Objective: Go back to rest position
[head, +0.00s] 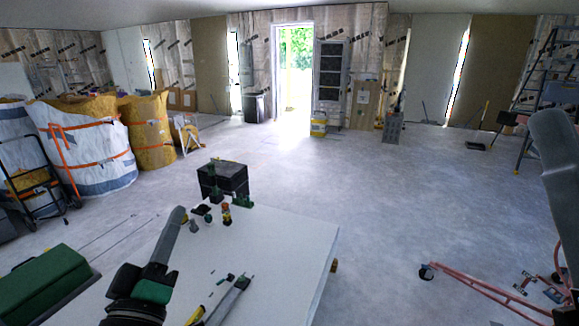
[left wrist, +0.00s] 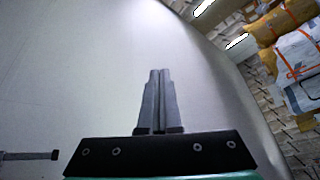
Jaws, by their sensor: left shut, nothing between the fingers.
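My left gripper (head: 180,211) comes in from the lower left in the head view, over the left part of a white table-like surface (head: 290,240). Its grey fingers angle up and away from me. In the left wrist view its two fingers (left wrist: 158,75) lie together, shut, with nothing between them. A large grey rounded part (head: 556,150) at the right edge of the head view looks like part of my right arm, cut off by the frame. I cannot make out separate right fingers.
A black box (head: 228,176) and small coloured tools stand near the surface's far left edge. A green case (head: 42,285) is at lower left. Large filled bags (head: 90,150) line the left. A red frame (head: 480,287) stands at right. The middle floor is clear.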

